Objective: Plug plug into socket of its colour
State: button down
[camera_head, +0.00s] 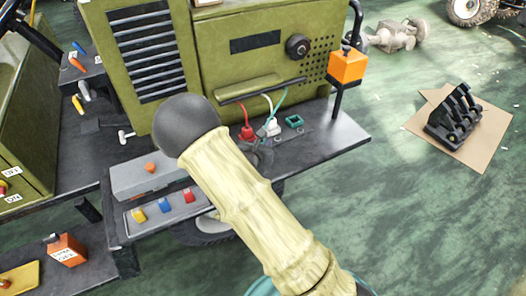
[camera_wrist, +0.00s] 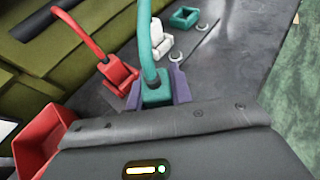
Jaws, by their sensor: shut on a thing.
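My gripper (camera_wrist: 157,97) is shut on the teal plug (camera_wrist: 155,84), its purple fingers on both sides of it. A teal cable (camera_wrist: 145,33) rises from the plug. The teal socket (camera_wrist: 186,17) is a square frame with an empty dark opening, beyond the held plug and apart from it; in the head view it sits on the dark shelf (camera_head: 294,121). The red plug (camera_wrist: 118,75) and white plug (camera_wrist: 160,45) stand on the shelf, seemingly seated in sockets of their own colours. In the head view my arm mostly hides my gripper (camera_head: 262,153) and the held plug.
The olive machine wall (camera_head: 240,70) rises behind the shelf. An orange box (camera_head: 346,66) stands on a post at the shelf's right end. A red open box (camera_wrist: 45,145) is at lower left of the wrist view. The shelf right of the teal socket is clear.

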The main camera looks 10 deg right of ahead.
jog(key=shift+f, duration=1.95)
jog(key=shift+f, duration=0.15)
jog(key=c, duration=1.3)
grip_release()
jog(key=shift+o, duration=0.2)
jog(key=v, duration=1.2)
